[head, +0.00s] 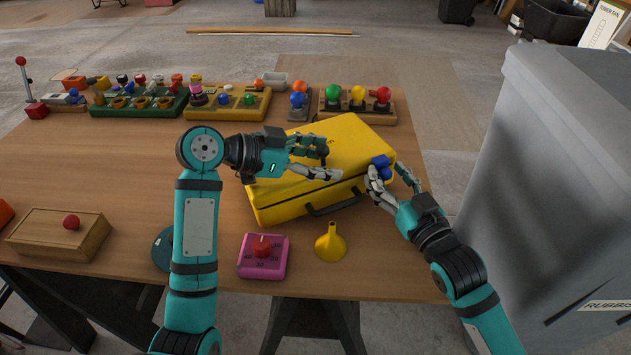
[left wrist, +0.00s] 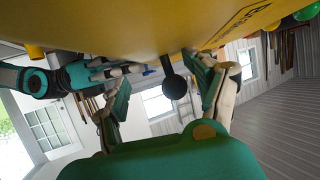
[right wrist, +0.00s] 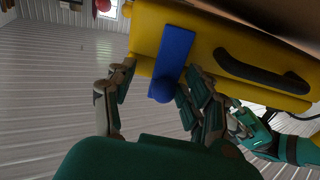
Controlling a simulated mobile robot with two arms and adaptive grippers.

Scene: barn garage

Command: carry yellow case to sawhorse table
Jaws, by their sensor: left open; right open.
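The yellow case (head: 352,135) lies flat and shut on the wooden table (head: 130,185), its black handle (head: 335,203) facing the front. My left gripper (head: 328,162) is open over the case's top; in the left wrist view a black round knob (left wrist: 174,88) shows between its fingers, beside the yellow surface (left wrist: 130,25). My right gripper (head: 388,174) is open at the case's right front corner. A blue latch-like part (head: 381,161) on the case sits between its fingers, clearer in the right wrist view (right wrist: 174,55). Contact with either finger pair cannot be told.
A pink timer (head: 262,268), a yellow funnel (head: 331,250) and a wooden box with a red knob (head: 55,238) are along the front edge. Several coloured fixtures (head: 140,100) line the back. A grey rubbish bin (head: 560,160) stands close on the right.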

